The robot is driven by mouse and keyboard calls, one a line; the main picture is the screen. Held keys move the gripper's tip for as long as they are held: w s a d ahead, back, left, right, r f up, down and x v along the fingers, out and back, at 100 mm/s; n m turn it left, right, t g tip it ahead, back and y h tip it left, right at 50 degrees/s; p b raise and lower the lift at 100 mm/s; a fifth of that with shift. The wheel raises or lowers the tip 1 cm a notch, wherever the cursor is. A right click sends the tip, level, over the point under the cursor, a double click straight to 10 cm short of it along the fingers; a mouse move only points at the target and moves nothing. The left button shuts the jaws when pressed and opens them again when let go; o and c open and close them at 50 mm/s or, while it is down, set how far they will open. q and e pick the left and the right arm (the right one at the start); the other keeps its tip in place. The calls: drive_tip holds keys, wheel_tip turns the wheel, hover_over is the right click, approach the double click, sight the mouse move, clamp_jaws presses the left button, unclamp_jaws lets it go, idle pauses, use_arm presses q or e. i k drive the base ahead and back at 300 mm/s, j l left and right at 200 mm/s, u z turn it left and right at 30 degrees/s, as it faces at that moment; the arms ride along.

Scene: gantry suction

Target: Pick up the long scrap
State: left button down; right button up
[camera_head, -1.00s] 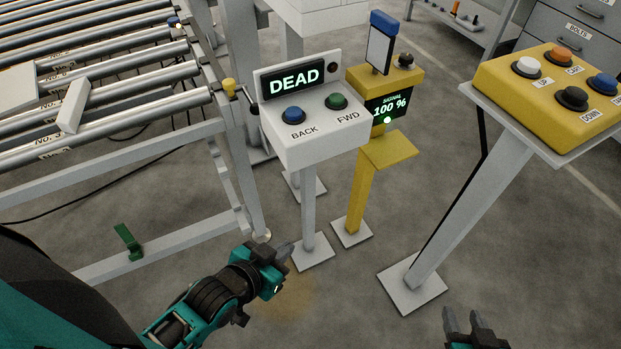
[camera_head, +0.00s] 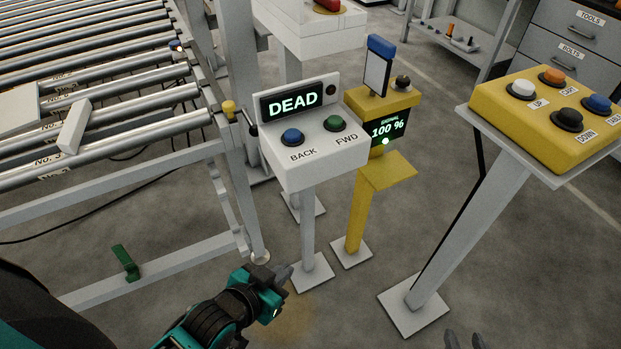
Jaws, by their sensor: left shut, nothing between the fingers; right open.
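A pale grey bar (camera_head: 74,127) lies across the metal rollers at the left. A wider pale plate (camera_head: 17,106) lies on the rollers beside it, cut by the picture edge. I cannot tell which of them, if either, is the long scrap. My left gripper (camera_head: 284,275) is shut and empty, low over the floor in front of the button posts, well apart from both pieces. My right gripper (camera_head: 466,339) is open at the bottom edge. Only its fingertips show.
A white "DEAD" box (camera_head: 308,155) has BACK and FWD buttons. A yellow post (camera_head: 365,205) reading 100 % stands behind it. A yellow button panel (camera_head: 550,115) stands at right. Roller frame legs stand at left. The floor (camera_head: 350,310) between the posts' feet and the bottom edge is clear.

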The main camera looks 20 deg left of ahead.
sight(70, 138)
drive_tip(key=u, duration=2)
